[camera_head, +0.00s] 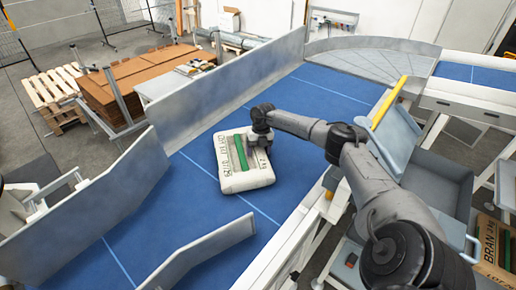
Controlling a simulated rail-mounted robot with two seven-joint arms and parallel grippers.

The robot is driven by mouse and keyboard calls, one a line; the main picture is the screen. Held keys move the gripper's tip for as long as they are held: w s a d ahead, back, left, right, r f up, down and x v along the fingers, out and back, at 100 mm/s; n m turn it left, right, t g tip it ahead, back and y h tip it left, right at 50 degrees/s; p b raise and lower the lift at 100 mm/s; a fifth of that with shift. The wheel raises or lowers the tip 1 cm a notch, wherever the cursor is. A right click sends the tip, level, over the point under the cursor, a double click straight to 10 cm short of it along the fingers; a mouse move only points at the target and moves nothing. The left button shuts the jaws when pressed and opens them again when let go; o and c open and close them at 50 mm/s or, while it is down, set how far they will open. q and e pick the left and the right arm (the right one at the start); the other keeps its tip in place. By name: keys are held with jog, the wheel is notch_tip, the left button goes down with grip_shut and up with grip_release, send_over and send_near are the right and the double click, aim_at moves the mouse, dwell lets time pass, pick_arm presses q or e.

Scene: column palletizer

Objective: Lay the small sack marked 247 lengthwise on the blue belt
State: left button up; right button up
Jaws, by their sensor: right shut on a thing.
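A small off-white sack (240,178) with a green stripe and dark printing is at the middle of the blue belt (196,214). Its print is too small to read with certainty. The sack lies flat and appears to rest on the belt; its long side runs up and down the picture, slightly tilted. My right gripper (258,142) is at the sack's far right corner, shut on it. Its fingertips are mostly hidden by the wrist and the sack. My left gripper is not in view.
Grey side walls (232,82) line the belt's far side, and a short angled guide (200,255) stands in front. A curved roller section (375,60) joins the belt at the back right. A grey-blue bin (432,180) stands right of the belt. The belt behind the sack is clear.

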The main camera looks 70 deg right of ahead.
jog(key=shift+s+d+r+m+p, duration=0.1)
jog(key=shift+r+m+p, duration=0.05)
jog(key=shift+m+p, duration=1.1)
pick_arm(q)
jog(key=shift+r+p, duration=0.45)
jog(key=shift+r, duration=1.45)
pick_arm(e)
jog(key=shift+m, duration=0.65)
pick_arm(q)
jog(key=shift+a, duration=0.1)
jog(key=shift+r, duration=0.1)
pick_arm(e)
jog(key=shift+m+t+p, duration=0.3)
jog(key=shift+m+p, duration=0.1)
jog(key=shift+p, duration=0.25)
jog(key=shift+m+h+p, duration=0.3)
jog(key=shift+m+p, duration=0.8)
jog(key=shift+p, duration=0.1)
jog(key=shift+m+p, duration=1)
jog(key=shift+p, duration=0.15)
pick_arm(q)
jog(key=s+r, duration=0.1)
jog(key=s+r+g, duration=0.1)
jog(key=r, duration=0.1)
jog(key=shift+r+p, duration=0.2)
jog(key=shift+p, duration=0.1)
pick_arm(e)
jog(key=shift+s+d+m, duration=0.1)
jog(key=shift+m, duration=0.2)
